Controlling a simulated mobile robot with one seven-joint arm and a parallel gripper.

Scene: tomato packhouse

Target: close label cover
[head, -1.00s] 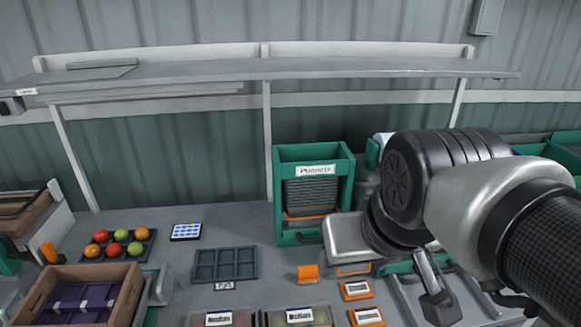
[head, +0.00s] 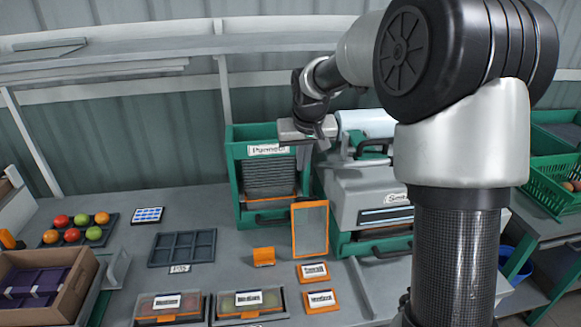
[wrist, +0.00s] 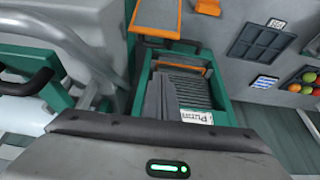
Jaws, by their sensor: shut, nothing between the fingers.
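My gripper (head: 323,141) is shut and empty in the head view, above the green punnet box's right edge and left of the white roll (head: 368,122). The roll lies on top of a grey machine (head: 350,200) with a green base and a partly hidden label. A green part with a dark handle (head: 372,147) sits in front of the roll; the handle also shows in the wrist view (wrist: 32,92). I cannot tell which part is the label cover.
The green punnet box (head: 237,190) holds stacked dark trays. An orange-framed panel (head: 297,230) stands in front of the machine. Labelled orange items (head: 321,301), lidded packs (head: 248,303) and an empty dark tray (head: 182,249) are on the bench. A shelf (head: 190,55) runs behind.

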